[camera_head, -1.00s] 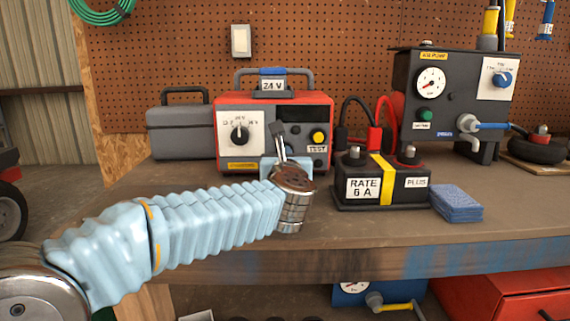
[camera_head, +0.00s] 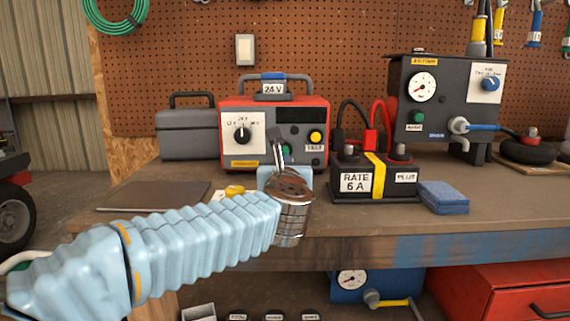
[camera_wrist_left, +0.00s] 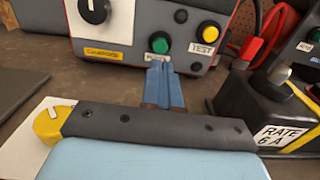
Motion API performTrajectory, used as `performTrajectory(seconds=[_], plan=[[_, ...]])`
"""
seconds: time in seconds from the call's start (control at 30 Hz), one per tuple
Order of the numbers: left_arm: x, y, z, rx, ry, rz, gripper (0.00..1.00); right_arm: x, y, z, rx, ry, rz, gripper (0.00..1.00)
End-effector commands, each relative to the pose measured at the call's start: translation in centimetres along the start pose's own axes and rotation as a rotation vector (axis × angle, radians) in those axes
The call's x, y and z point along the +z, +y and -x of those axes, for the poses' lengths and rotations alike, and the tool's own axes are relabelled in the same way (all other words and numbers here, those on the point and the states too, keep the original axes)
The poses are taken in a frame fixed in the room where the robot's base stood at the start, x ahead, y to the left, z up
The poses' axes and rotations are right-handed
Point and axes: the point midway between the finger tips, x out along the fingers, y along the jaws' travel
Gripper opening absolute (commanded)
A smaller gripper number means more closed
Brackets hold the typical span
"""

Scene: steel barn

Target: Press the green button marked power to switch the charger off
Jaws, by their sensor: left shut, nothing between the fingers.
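The red charger (camera_head: 270,95) stands on the bench with a 24 V sign on top, a white panel with a black knob and a yellow button (camera_head: 316,137) labelled TEST. Its green button (camera_wrist_left: 160,42) shows in the left wrist view, with a small label under it that is partly hidden. My left gripper (camera_head: 278,148) is shut and empty in front of the charger's lower right part. In the left wrist view its fingertips (camera_wrist_left: 161,62) point at the label just below the green button. I cannot tell if they touch. My right gripper is not in view.
A grey toolbox (camera_head: 188,130) is at left. A black machine (camera_head: 440,105) with another green button (camera_head: 416,117) stands at back right.

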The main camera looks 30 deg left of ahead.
Motion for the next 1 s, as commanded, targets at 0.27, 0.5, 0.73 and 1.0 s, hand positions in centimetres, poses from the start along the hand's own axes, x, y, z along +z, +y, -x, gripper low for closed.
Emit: performTrajectory(seconds=[0.27,0.5,0.73,1.0], plan=[[0.0,0.0,4.6,-0.002,-0.003,0.001,0.0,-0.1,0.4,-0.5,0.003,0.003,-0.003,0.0],[0.0,0.0,6.3,0.0,0.0,0.002,0.0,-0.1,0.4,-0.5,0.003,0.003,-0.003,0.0],[0.0,0.0,6.4,0.0,0.001,0.002,0.0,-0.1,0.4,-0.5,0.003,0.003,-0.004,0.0],[0.0,0.0,6.4,0.0,0.001,0.002,0.0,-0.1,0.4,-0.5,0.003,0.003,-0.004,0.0]])
